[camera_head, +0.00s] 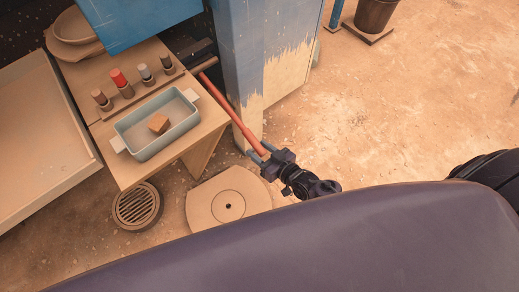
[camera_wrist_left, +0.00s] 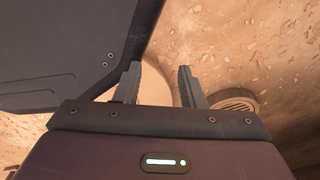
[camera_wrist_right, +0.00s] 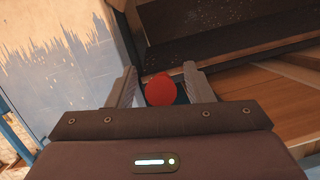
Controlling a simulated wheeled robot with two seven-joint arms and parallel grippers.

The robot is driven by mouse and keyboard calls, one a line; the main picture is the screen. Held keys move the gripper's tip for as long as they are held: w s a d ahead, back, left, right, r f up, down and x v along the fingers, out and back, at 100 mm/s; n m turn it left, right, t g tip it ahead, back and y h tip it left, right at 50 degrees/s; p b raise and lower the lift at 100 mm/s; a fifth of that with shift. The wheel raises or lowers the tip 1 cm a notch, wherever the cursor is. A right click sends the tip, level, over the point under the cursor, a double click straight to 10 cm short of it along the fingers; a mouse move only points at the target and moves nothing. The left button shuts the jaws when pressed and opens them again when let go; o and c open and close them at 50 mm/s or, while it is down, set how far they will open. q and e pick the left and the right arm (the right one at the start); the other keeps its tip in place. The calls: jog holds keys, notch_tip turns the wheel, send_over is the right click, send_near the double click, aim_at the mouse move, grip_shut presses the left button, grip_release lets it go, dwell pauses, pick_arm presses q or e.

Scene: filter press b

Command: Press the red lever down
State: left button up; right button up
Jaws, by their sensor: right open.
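The red lever (camera_head: 236,115) slants from beside the blue post down to my right gripper (camera_head: 268,157) in the head view. In the right wrist view the lever's round red end (camera_wrist_right: 161,90) shows between the two fingers of my right gripper (camera_wrist_right: 160,85). That gripper is open, with a finger on each side of the lever; whether either finger touches it I cannot tell. My left gripper (camera_wrist_left: 161,85) shows in the left wrist view, its fingers apart with nothing between them, above the sandy ground. It is not seen in the head view.
A blue post (camera_head: 237,60) stands close behind the lever. A round plate (camera_head: 205,208) and a drain grate (camera_head: 137,205) lie on the ground.

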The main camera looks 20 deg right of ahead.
jog(key=v, duration=0.6)
jog(key=shift+s+d+r+p, duration=0.1)
jog(key=shift+s+d+p, duration=0.05)
jog(key=shift+s+p, duration=0.15)
jog(key=shift+s+d, duration=0.15)
jog(key=shift+s, duration=0.15)
pick_arm(q)
jog(key=shift+s+a+f, duration=0.1)
jog(key=shift+s+f, duration=0.05)
jog(key=shift+s, duration=0.9)
jog(key=shift+w, duration=0.2)
